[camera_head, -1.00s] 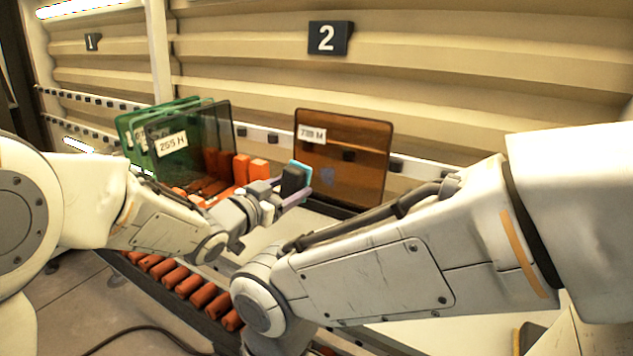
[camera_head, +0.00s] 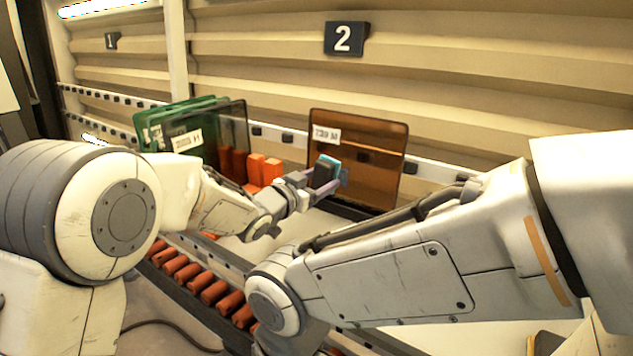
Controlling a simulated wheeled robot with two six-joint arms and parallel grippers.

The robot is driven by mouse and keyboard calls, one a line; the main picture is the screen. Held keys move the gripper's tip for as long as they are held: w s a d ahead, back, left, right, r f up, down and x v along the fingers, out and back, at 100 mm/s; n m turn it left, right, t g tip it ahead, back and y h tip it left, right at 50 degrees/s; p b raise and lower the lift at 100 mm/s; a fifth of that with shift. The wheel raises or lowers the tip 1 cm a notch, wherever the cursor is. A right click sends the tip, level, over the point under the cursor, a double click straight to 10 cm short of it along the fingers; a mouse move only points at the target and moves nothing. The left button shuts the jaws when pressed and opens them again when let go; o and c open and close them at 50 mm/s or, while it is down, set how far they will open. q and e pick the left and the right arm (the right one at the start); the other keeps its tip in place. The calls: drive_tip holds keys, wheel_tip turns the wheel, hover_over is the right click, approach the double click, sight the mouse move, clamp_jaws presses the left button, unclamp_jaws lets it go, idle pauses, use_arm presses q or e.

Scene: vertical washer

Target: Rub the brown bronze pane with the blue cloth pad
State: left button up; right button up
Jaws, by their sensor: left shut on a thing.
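The brown bronze pane (camera_head: 372,158) stands upright at the back, under the number 2 sign, with a white label at its upper left. My left gripper (camera_head: 322,182) is shut on the blue cloth pad (camera_head: 329,166), a dark block with a light blue edge. The pad is in front of the pane's lower left part. A bluish patch shows on the pane just right of the pad. I cannot tell whether the pad touches the pane. My right arm crosses the front right, and its gripper is not in view.
Green panes (camera_head: 168,122) and a dark grey pane (camera_head: 232,135) stand at the left. Orange blocks (camera_head: 263,168) stand between them and the bronze pane. Orange rollers (camera_head: 207,288) line the front of the conveyor. A number 2 sign (camera_head: 346,39) hangs on the ribbed wall.

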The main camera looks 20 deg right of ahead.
sight(335, 178)
use_arm(q)
drive_tip(key=shift+x, duration=1)
idle(0.5)
drive_tip(key=shift+s+d+f+b, duration=0.1)
drive_tip(key=shift+s+d+b, duration=0.35)
drive_tip(key=shift+s, duration=0.15)
drive_tip(key=shift+s+d+b, duration=0.35)
drive_tip(key=shift+s+b, duration=0.1)
drive_tip(key=shift+s, duration=0.1)
drive_tip(key=shift+s+d+b, duration=0.35)
drive_tip(key=shift+s+d, duration=0.05)
drive_tip(key=shift+s, duration=0.05)
drive_tip(key=shift+w, duration=0.1)
drive_tip(key=shift+w+a+r+p, duration=0.3)
drive_tip(key=shift+w+a+p, duration=0.1)
drive_tip(key=shift+w+p, duration=0.15)
drive_tip(key=shift+w+a+p, duration=0.55)
drive_tip(key=shift+w+a, duration=0.05)
drive_tip(key=shift+w, duration=0.25)
drive_tip(key=shift+w+a+f, duration=0.1)
drive_tip(key=shift+w+a, duration=0.05)
drive_tip(key=shift+w, duration=0.1)
